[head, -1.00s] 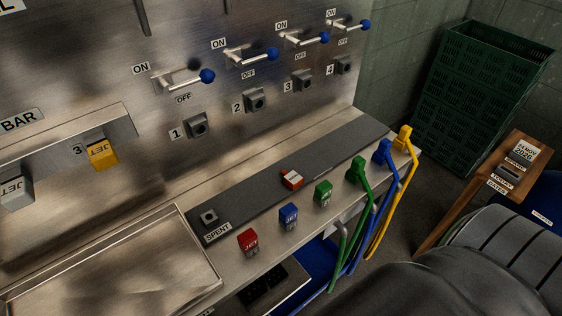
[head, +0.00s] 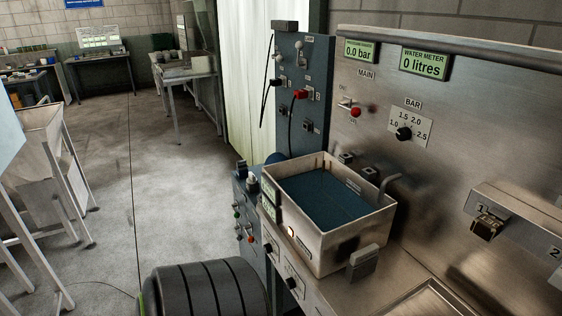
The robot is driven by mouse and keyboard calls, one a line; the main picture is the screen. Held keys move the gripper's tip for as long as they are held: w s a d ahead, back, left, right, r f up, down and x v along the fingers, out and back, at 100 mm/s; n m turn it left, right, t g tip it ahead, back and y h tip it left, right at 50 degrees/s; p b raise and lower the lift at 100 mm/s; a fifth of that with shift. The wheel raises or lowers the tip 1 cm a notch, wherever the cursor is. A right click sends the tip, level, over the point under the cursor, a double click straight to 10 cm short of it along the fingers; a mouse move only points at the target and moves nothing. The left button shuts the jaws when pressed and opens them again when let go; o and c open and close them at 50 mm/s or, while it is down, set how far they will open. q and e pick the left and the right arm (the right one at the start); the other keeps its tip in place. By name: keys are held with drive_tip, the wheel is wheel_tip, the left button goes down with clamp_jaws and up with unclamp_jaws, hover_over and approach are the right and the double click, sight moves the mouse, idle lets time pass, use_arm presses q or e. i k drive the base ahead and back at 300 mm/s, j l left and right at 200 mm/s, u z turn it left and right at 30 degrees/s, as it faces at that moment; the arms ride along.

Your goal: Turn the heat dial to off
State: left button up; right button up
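No dial with a readable heat label shows. Two small dark knobs sit on the steel front face below a water-filled tank (head: 330,245): one front knob (head: 268,250) and a second front knob (head: 291,283). Their markings are too small to read, so I cannot tell whether either is the heat dial or how it is set. Small green displays (head: 269,200) are on the tank's left side, and an orange light (head: 292,231) glows below. Neither of my grippers is in view.
A black dial (head: 404,133) marked BAR is on the steel wall, beside a red-knobbed MAIN lever (head: 355,111). A blue-grey panel (head: 290,90) with switches and a red plug stands behind the tank. Open concrete floor (head: 170,190) lies to the left.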

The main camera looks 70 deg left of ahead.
sight(268, 248)
drive_tip(key=u, duration=0.35)
drive_tip(key=j+u, duration=0.15)
drive_tip(key=u, duration=0.25)
drive_tip(key=j+u, duration=0.1)
drive_tip(key=u, duration=1.3)
drive_tip(key=k+j, duration=0.05)
